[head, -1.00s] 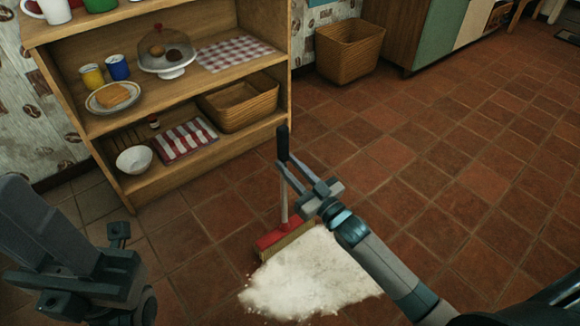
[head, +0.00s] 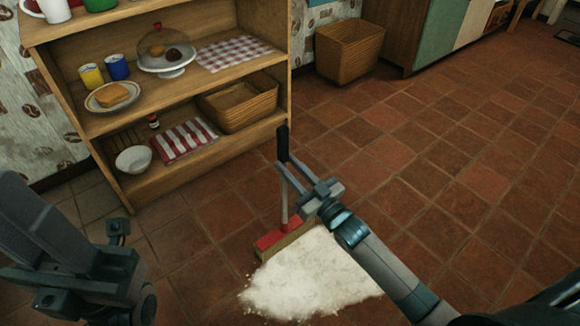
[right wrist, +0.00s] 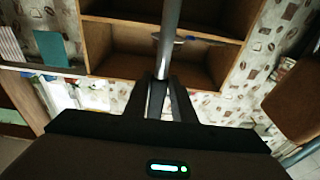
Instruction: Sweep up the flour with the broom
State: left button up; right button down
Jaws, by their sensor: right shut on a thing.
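The broom has a black grip (head: 283,143), a grey handle (head: 284,210) and a red head (head: 272,240). It stands upright, with its bristles at the floor along the upper left edge of the white flour patch (head: 310,280). My right gripper (head: 286,165) is shut on the broom handle just below the black grip. In the right wrist view the handle (right wrist: 170,35) runs up from between the fingers (right wrist: 161,95). My left gripper (head: 90,270) is at the lower left, away from the broom; its fingertips do not show clearly. My right forearm hides part of the flour's right side.
A wooden shelf unit (head: 200,180) with dishes, cloths and a basket (head: 238,105) stands behind the broom at the left. Another wicker basket (head: 348,55) stands by the cabinet (head: 430,35) at the back. The tiled floor (head: 450,140) to the right is clear.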

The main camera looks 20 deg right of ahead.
jog(key=shift+f, duration=0.3)
dwell(0.4)
jog(key=shift+s+d+p, duration=0.2)
jog(key=shift+s+p, duration=0.1)
jog(key=shift+s, duration=0.3)
jog(key=r+p+v, duration=0.1)
jog(key=p+v, duration=0.4)
jog(key=v, duration=0.6)
jog(key=shift+r, duration=0.4)
jog(key=shift+s, duration=0.2)
